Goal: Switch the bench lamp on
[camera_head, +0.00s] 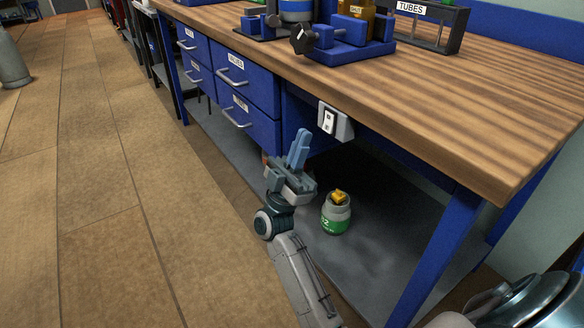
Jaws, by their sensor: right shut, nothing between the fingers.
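A grey box with a white rocker switch (329,122) is fixed under the front edge of the wooden bench top (400,95). My right gripper (301,137) is shut and empty, its blue fingers pointing up. In the picture it is just left of and a little below the switch. I cannot tell whether it touches anything. No lamp can be made out in this view. My left gripper is out of view.
Blue drawers (255,122) with metal handles are left of the switch. A green and grey jar (336,214) stands on the grey lower shelf. Blue fixtures (352,40) and a TUBES rack (428,22) stand on the bench. Blue bench leg (436,255) at right; open floor at left.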

